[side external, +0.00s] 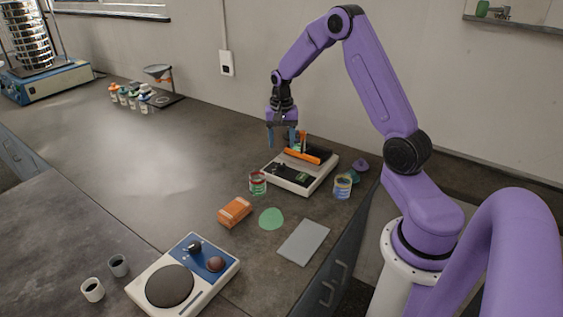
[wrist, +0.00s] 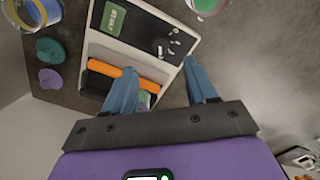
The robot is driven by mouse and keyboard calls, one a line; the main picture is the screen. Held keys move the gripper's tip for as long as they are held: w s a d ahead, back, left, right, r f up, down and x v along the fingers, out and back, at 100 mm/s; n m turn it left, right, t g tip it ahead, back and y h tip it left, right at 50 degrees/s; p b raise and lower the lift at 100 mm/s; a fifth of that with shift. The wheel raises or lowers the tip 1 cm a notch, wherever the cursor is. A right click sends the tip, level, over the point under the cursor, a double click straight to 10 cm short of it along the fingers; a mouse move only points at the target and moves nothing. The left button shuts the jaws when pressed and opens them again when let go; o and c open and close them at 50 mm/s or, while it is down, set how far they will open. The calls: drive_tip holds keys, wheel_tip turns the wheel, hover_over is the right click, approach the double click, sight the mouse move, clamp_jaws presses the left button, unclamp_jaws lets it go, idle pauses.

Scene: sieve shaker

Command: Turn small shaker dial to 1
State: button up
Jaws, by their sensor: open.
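The small shaker (side external: 321,176) is a white box with a black top panel and an orange bar (side external: 303,155) across it. My gripper (side external: 282,140) is open and empty, above the back of the shaker. In the wrist view its blue fingers (wrist: 158,70) point toward the shaker, apart, with the dial beyond and between their tips.
A red-rimmed jar (side external: 258,183) and a yellow-blue jar (side external: 342,187) flank the shaker. An orange box (side external: 235,212), green disc (side external: 271,218) and grey sheet (side external: 303,242) lie in front. Another device with a round plate (side external: 170,286) stands nearer.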

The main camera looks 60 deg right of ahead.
sight(281, 164)
wheel_tip(281, 164, down, 9)
drive_tip(key=shift+r, duration=0.2)
idle(0.3)
drive_tip(key=c, duration=1.1)
drive_tip(key=shift+o, duration=0.2)
